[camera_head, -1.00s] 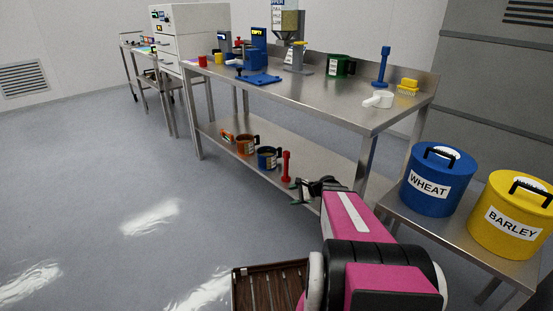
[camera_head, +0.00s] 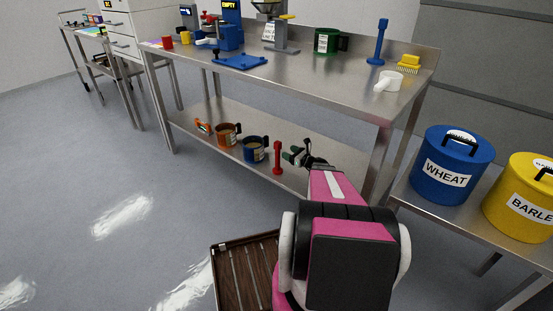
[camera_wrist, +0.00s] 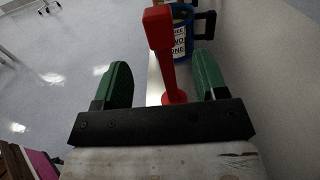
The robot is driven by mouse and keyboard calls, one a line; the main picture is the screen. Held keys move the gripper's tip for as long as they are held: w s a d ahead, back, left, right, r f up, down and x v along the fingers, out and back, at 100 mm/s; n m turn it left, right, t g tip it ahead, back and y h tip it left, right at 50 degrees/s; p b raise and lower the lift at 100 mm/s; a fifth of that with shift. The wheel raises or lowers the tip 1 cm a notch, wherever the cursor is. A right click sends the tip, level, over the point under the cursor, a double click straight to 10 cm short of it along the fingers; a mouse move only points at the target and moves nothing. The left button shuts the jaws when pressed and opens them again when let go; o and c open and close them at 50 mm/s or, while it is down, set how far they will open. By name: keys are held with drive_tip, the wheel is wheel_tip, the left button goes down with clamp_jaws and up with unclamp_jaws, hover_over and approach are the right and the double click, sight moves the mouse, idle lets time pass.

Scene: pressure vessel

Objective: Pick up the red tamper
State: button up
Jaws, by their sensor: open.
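The red tamper (camera_head: 278,159) stands upright on the lower shelf (camera_head: 205,132) of the steel table, near its front edge. My gripper (camera_head: 291,157) is just to the right of it in the head view, at shelf height. In the wrist view, the red tamper (camera_wrist: 163,55) shows between the two green fingers of my gripper (camera_wrist: 162,82), with its head toward the top and its round base lower down. The fingers are apart and hold nothing. A clear gap shows between the tamper and each finger.
The tabletop (camera_head: 320,82) is above the shelf. A wheat bucket (camera_head: 452,165) and barley bucket (camera_head: 522,198) stand at right.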

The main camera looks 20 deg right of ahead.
sight(280, 147)
drive_tip(key=x, duration=0.8)
drive_tip(key=shift+w+r, duration=0.15)
drive_tip(key=shift+r, duration=0.1)
clamp_jaws()
